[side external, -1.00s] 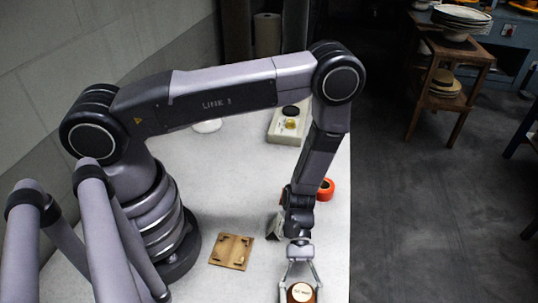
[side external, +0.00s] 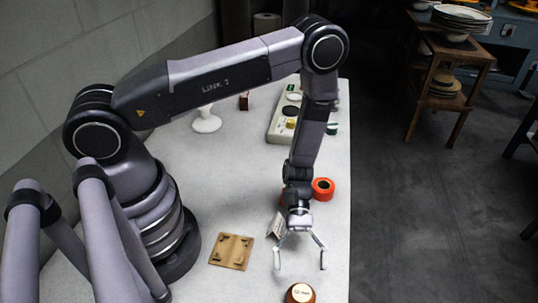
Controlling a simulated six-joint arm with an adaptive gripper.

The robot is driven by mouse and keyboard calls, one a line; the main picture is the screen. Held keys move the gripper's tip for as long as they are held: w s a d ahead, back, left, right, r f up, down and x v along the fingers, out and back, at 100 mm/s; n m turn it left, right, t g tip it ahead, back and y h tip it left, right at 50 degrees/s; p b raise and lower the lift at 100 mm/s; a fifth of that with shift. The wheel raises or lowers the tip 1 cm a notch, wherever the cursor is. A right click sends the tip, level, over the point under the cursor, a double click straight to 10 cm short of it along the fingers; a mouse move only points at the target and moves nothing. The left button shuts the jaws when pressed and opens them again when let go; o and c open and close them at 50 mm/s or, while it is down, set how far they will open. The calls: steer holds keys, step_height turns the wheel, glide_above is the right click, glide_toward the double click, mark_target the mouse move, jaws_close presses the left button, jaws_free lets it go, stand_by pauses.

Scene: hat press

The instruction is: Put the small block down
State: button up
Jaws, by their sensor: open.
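A small round brown block (side external: 300,294) with a cream, lettered top stands on the pale table at the bottom edge of the view, partly cut off by the frame. My gripper (side external: 300,264) is open, its two fingers spread wide and empty. It is above and behind the block in the picture, with a visible gap between the fingertips and the block.
A wooden plate (side external: 232,251) with dark corner pieces lies left of my gripper. An orange ring (side external: 322,188) and a small folded card (side external: 277,225) are close behind it. A pale tray (side external: 273,133), a white stand (side external: 207,122) and a dark red piece (side external: 244,101) stand farther back.

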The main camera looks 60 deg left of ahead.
steer(key=v, duration=0.5)
steer(key=shift+w+a+r, duration=0.15)
steer(key=shift+w+a, duration=0.05)
steer(key=shift+a, duration=0.05)
steer(key=a+r+m+t+y, duration=0.2)
steer(key=a+r+m+y, duration=0.15)
steer(key=r, duration=0.75)
steer(key=a+r+m+t+y, duration=0.2)
steer(key=a+r+m, duration=0.2)
steer(key=r, duration=0.6)
steer(key=s+a+r+m+t+y, duration=0.3)
steer(key=s+a+r+t+y, duration=0.2)
steer(key=s+a+r+t, duration=0.4)
step_height(320, 180, up, 5)
steer(key=shift+s+a+r+m+y, duration=0.1)
steer(key=shift+s+a+m+y, duration=0.25)
steer(key=shift+s+a, duration=0.65)
